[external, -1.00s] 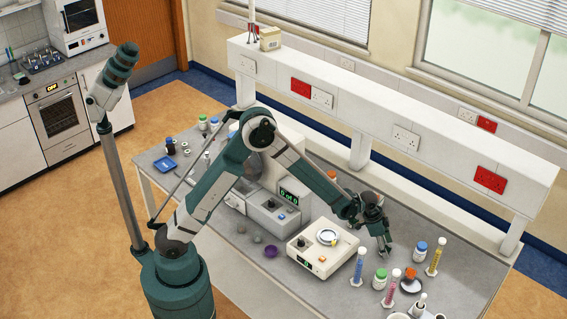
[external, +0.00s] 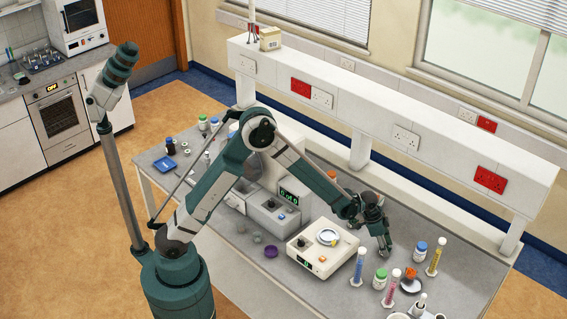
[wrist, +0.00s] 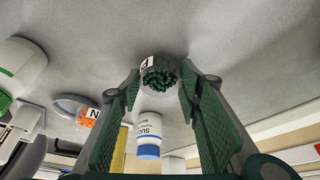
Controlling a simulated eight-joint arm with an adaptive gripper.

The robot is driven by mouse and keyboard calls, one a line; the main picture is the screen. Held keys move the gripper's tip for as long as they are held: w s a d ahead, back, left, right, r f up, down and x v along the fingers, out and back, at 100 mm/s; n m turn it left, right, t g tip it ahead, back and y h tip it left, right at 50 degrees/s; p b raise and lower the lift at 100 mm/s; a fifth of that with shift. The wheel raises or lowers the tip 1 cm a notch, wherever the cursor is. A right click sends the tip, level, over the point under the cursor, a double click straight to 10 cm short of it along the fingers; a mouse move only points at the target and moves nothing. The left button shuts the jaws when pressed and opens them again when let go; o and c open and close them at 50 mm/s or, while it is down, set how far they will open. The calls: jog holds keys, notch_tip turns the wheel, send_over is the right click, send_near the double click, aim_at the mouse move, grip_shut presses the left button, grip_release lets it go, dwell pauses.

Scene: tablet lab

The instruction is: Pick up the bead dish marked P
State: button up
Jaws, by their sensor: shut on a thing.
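In the wrist view, a small round dish of dark green beads (wrist: 160,76) sits between the fingertips, and its white label shows what looks like a P. My gripper (wrist: 160,84) is shut on this dish, with one green-padded finger on each side. In the external view, my gripper (external: 387,252) points down close to the bench, right of the white balance. The held dish cannot be made out there. A second dish, with orange beads and a label N (wrist: 92,113), stands apart to the left in the wrist view.
A blue-capped bottle (external: 420,249) stands just right of my gripper. A green-capped bottle (external: 380,280) and blue, pink and yellow cylinders (external: 437,256) stand around it. The balance (external: 322,258) is to the left. The shelf unit (external: 400,135) runs behind.

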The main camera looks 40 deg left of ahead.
jog(key=shift+r, duration=0.15)
notch_tip(320, 180, up, 10)
dwell(0.6)
